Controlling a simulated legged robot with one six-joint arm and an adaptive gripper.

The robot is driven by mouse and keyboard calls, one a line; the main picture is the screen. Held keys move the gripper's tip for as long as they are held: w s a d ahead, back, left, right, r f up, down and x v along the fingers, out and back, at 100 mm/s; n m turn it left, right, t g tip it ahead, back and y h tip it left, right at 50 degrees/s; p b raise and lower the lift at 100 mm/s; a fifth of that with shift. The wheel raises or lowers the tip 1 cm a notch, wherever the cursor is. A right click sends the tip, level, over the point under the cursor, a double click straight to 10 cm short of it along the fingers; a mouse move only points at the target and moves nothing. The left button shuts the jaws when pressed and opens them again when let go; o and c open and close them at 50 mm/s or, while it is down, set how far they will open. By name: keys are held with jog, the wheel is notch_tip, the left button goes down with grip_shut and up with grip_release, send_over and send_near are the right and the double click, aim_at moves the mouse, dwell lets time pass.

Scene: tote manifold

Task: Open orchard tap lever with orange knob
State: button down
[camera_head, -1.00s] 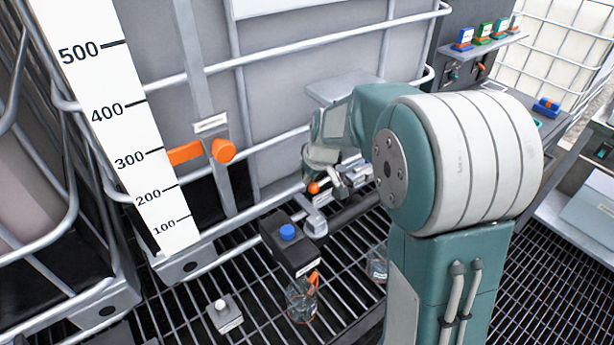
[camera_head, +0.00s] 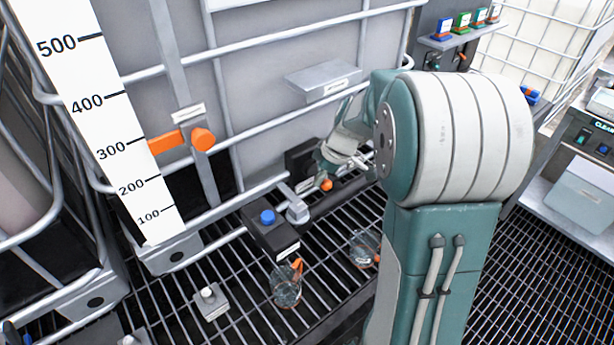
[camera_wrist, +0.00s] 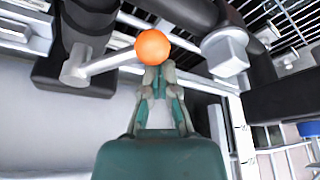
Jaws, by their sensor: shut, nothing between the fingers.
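The orange knob (camera_head: 327,185) sits on the end of a lever on the pipework low in front of the tote. In the wrist view the orange knob (camera_wrist: 153,47) is round and its pale lever (camera_wrist: 100,63) runs left to a fitting on a black pipe. My gripper (camera_wrist: 158,70) is shut and empty, its fingertips just below the knob in that view; whether they touch it I cannot tell. In the head view my gripper (camera_head: 345,165) is beside the knob, partly hidden by my arm.
A black box with a blue knob (camera_head: 267,217) and a grey square-ended fitting (camera_head: 297,211) are left of the lever. Clear jars (camera_head: 285,287) stand on the grating (camera_head: 240,310). A grey shelf (camera_head: 322,80) juts out above.

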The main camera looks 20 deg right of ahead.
jog(key=shift+s+d+n+g, duration=0.3)
jog(key=shift+d+n, duration=0.5)
jog(key=shift+n, duration=0.1)
jog(key=d+n, duration=0.2)
jog(key=n, duration=0.1)
jog(key=shift+s+d+g+y, duration=0.15)
jog(key=shift+s+g+y, duration=0.05)
jog(key=shift+g+y, duration=0.2)
jog(key=shift+d, duration=0.5)
